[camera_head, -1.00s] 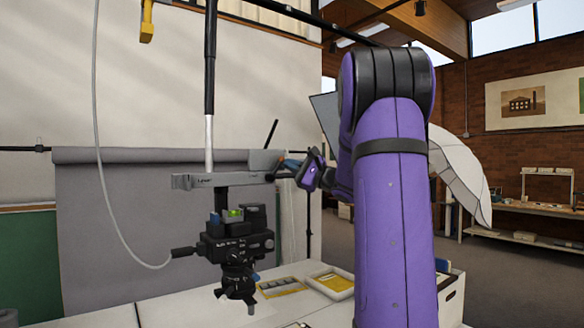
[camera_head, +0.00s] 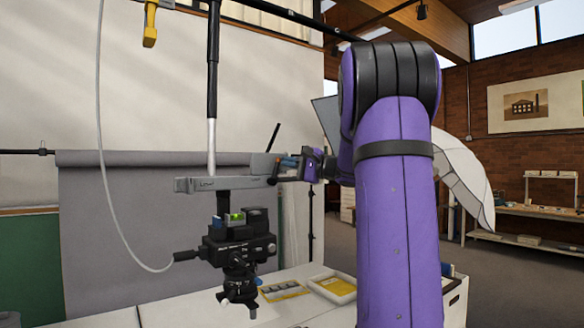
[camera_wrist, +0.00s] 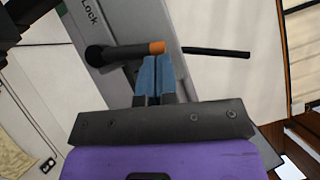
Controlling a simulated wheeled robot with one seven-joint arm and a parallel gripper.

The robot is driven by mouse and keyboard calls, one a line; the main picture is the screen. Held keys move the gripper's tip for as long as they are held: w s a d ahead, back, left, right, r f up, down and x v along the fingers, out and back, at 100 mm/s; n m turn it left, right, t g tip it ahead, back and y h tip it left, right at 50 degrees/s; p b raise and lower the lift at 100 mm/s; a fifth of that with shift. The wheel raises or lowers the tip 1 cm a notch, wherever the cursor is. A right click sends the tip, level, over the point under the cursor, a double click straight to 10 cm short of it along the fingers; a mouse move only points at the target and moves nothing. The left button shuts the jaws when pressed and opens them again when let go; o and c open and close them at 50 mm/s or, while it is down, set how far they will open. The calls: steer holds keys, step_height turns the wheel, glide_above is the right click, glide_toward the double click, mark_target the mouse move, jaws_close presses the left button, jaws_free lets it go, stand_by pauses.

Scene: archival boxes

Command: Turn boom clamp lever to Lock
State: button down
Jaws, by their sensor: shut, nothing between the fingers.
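The boom clamp lever (camera_wrist: 125,52) is a dark bar with an orange tip, in the wrist view. Its round dark end lies at the left, below the printed word Lock (camera_wrist: 88,12) on the grey clamp body (camera_wrist: 150,20). My gripper (camera_wrist: 153,66) has blue fingertips held together at the lever's orange tip, with nothing between them. I cannot tell whether they touch it. In the head view my gripper (camera_head: 288,161) is at the right end of the grey boom bar (camera_head: 222,184); the lever is hard to make out there.
A thin black rod (camera_wrist: 217,52) sticks out beyond the lever's tip. Below the boom bar hangs a black camera mount (camera_head: 238,245) with a cable, above a white table (camera_head: 180,310) holding a tray (camera_head: 335,287). A grey backdrop (camera_head: 130,230) stands behind.

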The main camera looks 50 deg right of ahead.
mark_target(261, 163)
steer(key=a+n+g, duration=0.1)
steer(key=a+r+n, duration=0.1)
steer(key=n, duration=0.1)
steer(key=a+n+g+h, duration=0.1)
steer(key=shift+w+a+r+n+g, duration=0.1)
steer(key=shift+w+r+n+g, duration=0.2)
steer(key=shift+w, duration=0.1)
steer(key=shift+w+a+f+n+g+h, duration=0.1)
steer(key=shift+w+a+n+g+h, duration=0.05)
steer(key=shift+a+n+g+h, duration=0.45)
steer(key=shift+w+a+n+g+h, duration=0.1)
steer(key=shift+a+n+g+h, duration=0.25)
steer(key=shift+a+n, duration=0.35)
steer(key=shift+d, duration=0.1)
